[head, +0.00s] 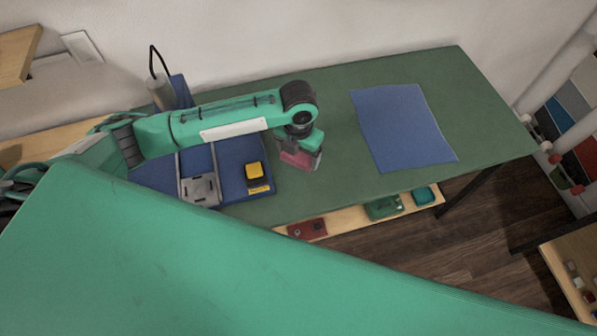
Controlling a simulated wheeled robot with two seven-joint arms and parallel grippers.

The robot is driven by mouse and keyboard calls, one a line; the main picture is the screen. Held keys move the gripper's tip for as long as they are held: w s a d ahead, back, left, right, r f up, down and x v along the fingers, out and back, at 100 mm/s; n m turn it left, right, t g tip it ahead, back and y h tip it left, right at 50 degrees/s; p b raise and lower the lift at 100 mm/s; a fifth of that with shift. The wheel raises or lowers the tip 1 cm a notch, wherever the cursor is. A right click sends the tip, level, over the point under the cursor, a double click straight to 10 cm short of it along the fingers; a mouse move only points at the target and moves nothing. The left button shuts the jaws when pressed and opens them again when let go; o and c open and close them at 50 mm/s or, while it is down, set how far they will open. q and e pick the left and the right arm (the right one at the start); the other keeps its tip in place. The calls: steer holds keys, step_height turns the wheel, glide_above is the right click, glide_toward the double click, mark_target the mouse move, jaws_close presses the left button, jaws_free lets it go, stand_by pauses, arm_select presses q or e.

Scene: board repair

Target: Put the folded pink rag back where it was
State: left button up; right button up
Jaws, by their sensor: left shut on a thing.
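The folded pink rag (297,160) is between the fingers of my left gripper (313,160), near the front edge of the green table (330,125). My left gripper is shut on the rag and partly covers it. I cannot tell whether the rag touches the table top. My right gripper is not in view.
A blue sheet (402,127) lies flat to the right of the gripper. A blue mat (232,160) with a yellow-and-black block (257,172) and a grey metal fixture (200,188) lies to the left. A low shelf holds a red board (307,229) and green trays (384,207).

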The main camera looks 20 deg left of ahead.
arm_select(q)
glide_above(298, 180)
step_height(298, 180, down, 7)
steer(key=shift+r+p, duration=0.1)
steer(key=shift+p, duration=0.35)
step_height(298, 180, down, 4)
steer(key=shift+f+p, duration=0.15)
steer(key=shift+p, duration=0.15)
steer(key=shift+f, duration=0.1)
steer(key=shift+f, duration=0.1)
steer(key=o, duration=0.9)
steer(key=shift+r, duration=0.2)
step_height(298, 180, up, 11)
steer(key=shift+w+r+b, duration=0.1)
steer(key=shift+b, duration=0.75)
steer(key=shift+r, duration=0.35)
